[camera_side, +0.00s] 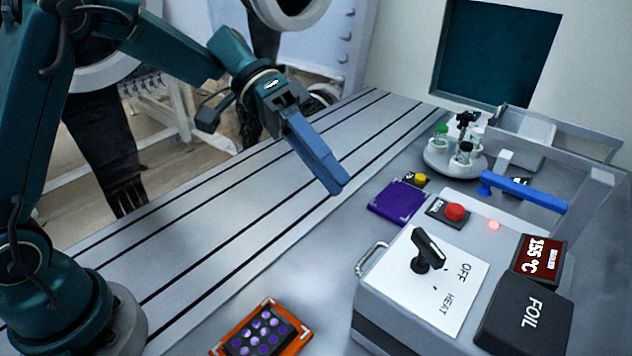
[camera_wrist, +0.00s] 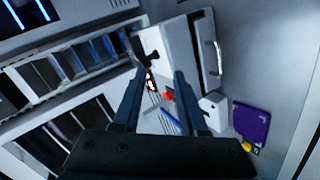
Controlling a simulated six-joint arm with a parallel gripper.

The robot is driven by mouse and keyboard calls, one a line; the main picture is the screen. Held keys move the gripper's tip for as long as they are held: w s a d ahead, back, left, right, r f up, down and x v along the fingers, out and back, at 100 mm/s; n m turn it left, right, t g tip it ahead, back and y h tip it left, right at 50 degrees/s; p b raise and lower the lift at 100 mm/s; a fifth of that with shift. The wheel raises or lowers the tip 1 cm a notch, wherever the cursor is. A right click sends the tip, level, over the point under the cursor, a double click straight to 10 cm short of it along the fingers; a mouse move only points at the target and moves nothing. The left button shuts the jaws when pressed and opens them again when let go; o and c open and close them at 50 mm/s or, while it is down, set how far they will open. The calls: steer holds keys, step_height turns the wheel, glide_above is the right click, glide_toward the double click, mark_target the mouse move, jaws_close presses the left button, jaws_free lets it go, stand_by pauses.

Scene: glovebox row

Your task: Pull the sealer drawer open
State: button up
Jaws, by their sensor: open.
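The sealer (camera_side: 430,275) is a grey box at the lower right of the side view, with a black OFF/HEAT lever (camera_side: 425,250) on top. Its drawer handle (camera_side: 372,256) is a curved metal pull on the side facing the slotted bench. The handle also shows in the wrist view (camera_wrist: 216,58), right of the fingers. The drawer looks closed against the body. My gripper (camera_side: 338,184) is above the slotted bench, up and left of the handle and apart from it. In the wrist view its two fingers (camera_wrist: 161,75) are spread with nothing held between them.
An orange tray (camera_side: 299,343) with purple wells lies left of the sealer. A purple mat (camera_side: 398,203), a red button (camera_side: 455,211), a blue press handle (camera_side: 523,190) and a vial carousel (camera_side: 437,164) stand behind the handle. The slotted bench (camera_side: 250,215) is clear.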

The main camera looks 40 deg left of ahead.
steer(key=w+f+n+h, duration=0.1)
steer(key=f, duration=0.3)
steer(key=w+a+f+n+h, duration=0.1)
steer(key=w+f+n, duration=0.1)
steer(key=f, duration=0.3)
steer(key=w+a+f+n+h, duration=0.1)
steer(key=f, duration=0.3)
steer(key=shift+w+a+f+n+t+h, duration=0.1)
steer(key=shift+w+f+n+t+h, duration=0.2)
steer(key=shift+f+n+t, duration=0.1)
steer(key=shift+s+f, duration=0.15)
steer(key=shift+f, duration=0.1)
steer(key=shift+x, duration=2.5)
steer(key=shift+c, duration=0.4)
jaws_close()
